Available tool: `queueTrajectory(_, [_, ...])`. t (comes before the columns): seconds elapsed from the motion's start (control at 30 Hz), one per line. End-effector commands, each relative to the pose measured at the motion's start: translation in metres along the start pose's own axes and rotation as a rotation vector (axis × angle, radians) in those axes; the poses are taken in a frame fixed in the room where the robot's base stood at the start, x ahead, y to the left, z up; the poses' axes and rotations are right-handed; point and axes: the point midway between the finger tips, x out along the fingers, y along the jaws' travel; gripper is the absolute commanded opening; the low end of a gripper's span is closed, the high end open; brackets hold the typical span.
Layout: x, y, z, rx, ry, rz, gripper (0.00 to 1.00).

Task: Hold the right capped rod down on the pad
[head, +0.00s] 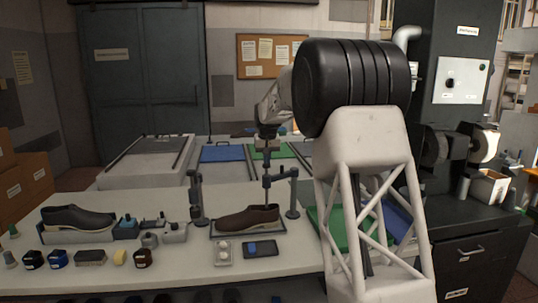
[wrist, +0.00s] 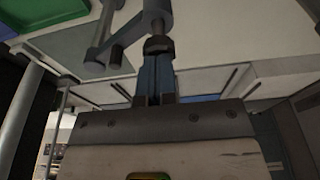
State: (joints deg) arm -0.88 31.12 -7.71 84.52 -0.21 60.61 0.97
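The right capped rod (head: 267,187) stands upright through the side arm of the right post (head: 292,198). Its lower end reaches the top of a brown shoe (head: 245,217); contact there is too small to confirm. My gripper (head: 267,148) is directly above the rod, pointing down. In the wrist view, its two blue-grey fingers (wrist: 154,68) are together, with their tips at the dark cap (wrist: 158,46); they appear to touch its top. The grey side arm (wrist: 128,36) shows beyond. The left post (head: 196,200) stands at the shoe's other side. I cannot make out a separate pad under the rod.
The shoe rests on a blue-grey tray (head: 278,227). A dark shoe (head: 75,217) and several small jars and brushes lie at the left. A light tray (head: 223,252) and a dark tray (head: 260,249) lie in front. Green and blue mats lie farther back.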

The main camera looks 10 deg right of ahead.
Motion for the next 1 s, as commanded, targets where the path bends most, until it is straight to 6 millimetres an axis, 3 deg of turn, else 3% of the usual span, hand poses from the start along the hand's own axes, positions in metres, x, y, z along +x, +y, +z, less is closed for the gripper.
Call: queueTrajectory(1.0, [0.025,0.000,0.005,0.000,-0.002,0.000,0.00])
